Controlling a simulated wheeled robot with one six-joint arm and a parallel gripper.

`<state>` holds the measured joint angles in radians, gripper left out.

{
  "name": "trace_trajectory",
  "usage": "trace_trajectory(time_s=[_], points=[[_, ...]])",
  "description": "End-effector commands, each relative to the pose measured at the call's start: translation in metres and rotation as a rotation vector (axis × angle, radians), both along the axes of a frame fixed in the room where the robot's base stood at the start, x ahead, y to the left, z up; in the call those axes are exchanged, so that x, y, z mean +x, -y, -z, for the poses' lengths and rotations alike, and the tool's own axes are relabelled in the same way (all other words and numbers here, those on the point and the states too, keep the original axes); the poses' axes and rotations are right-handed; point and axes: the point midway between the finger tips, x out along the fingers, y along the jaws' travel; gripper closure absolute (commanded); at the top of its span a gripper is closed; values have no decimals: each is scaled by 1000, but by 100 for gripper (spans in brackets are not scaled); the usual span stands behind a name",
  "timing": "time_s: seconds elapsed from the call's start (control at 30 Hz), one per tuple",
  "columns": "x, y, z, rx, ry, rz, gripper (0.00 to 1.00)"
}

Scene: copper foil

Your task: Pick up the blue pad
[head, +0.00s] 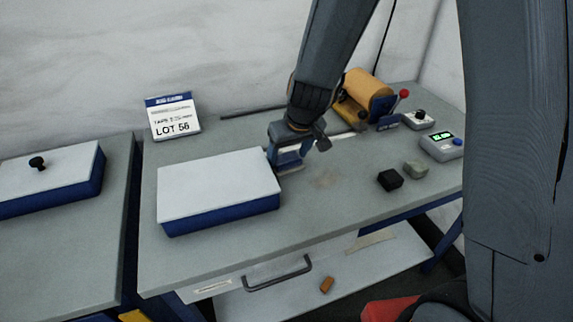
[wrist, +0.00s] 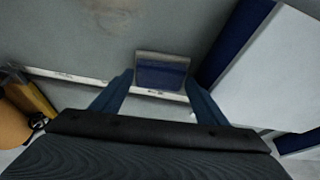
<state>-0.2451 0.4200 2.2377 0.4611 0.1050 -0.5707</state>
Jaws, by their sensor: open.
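The blue pad (wrist: 161,75) is a small block with a dark blue face and a greyish edge. In the wrist view it lies at the tips of my gripper (wrist: 158,80), between the two blue fingers. The fingers are open and the right one is very near or touching the pad's side; I cannot tell which. In the head view my gripper (head: 287,160) is low over the bench, just right of the large white-lidded box. There the pad is hard to tell apart from the blue fingers.
A black block (head: 390,180) and grey block (head: 416,169) sit right. A tape roll machine (head: 368,92) is behind. The bench front (head: 330,215) is clear.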

Motion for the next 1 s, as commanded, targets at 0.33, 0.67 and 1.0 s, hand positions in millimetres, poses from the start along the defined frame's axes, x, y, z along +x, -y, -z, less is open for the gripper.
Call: trace_trajectory(time_s=[0.33,0.67,1.0], points=[[3,-1,8,0,1,-1,33],[3,-1,8,0,1,-1,61],[3,-1,-23,-1,3,-1,61]])
